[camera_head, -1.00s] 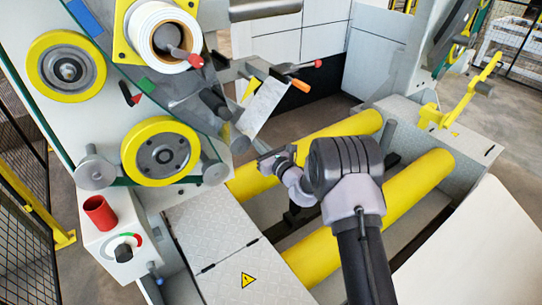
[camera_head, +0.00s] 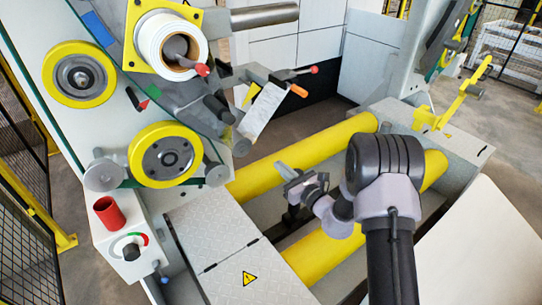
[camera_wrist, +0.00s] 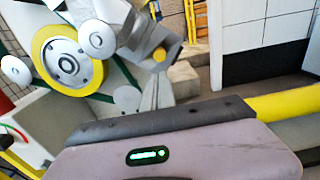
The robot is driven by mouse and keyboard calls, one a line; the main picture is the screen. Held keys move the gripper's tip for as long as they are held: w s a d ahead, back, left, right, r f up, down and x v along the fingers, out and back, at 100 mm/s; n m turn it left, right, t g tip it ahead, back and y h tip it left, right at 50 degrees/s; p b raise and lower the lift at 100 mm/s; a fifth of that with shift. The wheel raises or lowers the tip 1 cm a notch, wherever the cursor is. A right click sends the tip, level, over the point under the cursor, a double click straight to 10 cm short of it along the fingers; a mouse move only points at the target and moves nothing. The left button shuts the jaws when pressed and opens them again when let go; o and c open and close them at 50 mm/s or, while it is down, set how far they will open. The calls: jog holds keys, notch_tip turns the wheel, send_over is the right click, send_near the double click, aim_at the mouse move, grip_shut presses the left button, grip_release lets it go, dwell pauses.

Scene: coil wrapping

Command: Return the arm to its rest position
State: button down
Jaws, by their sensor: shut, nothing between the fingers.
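My arm rises from the bottom right of the head view, with its dark elbow over the yellow rollers. My gripper (camera_head: 284,172) is at the end of the arm, left of the elbow and above the far yellow roller (camera_head: 310,147). It is small in the picture but looks shut and empty.
The wrapping machine with yellow wheels (camera_head: 167,154) and a white tape roll (camera_head: 168,42) stands at the left. A near yellow roller (camera_head: 325,255) runs under my arm. A yellow bracket (camera_head: 450,100) stands at the right.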

jog(key=s+a+r+n+g+y, duration=0.2)
jog(key=s+a+r+n+g, duration=0.3)
jog(key=s+r+n, duration=0.25)
jog(key=s+a+r+n+g+y, duration=0.2)
jog(key=s+a+r+n+g, duration=0.35)
jog(key=s+r, duration=0.35)
jog(key=s+d+r+n+g+h, duration=0.1)
jog(key=s+d+n+h, duration=0.15)
jog(key=s, duration=0.45)
jog(key=s+d+n+g+h, duration=0.15)
jog(key=s+n, duration=0.25)
jog(key=s, duration=0.4)
jog(key=s+d+n+t+h, duration=0.3)
jog(key=s+d+n+h, duration=0.2)
jog(key=d, duration=0.6)
jog(key=s+h, duration=0.2)
jog(key=h, duration=0.1)
jog(key=shift+s+d+t, duration=0.35)
jog(key=shift+s+t, duration=0.05)
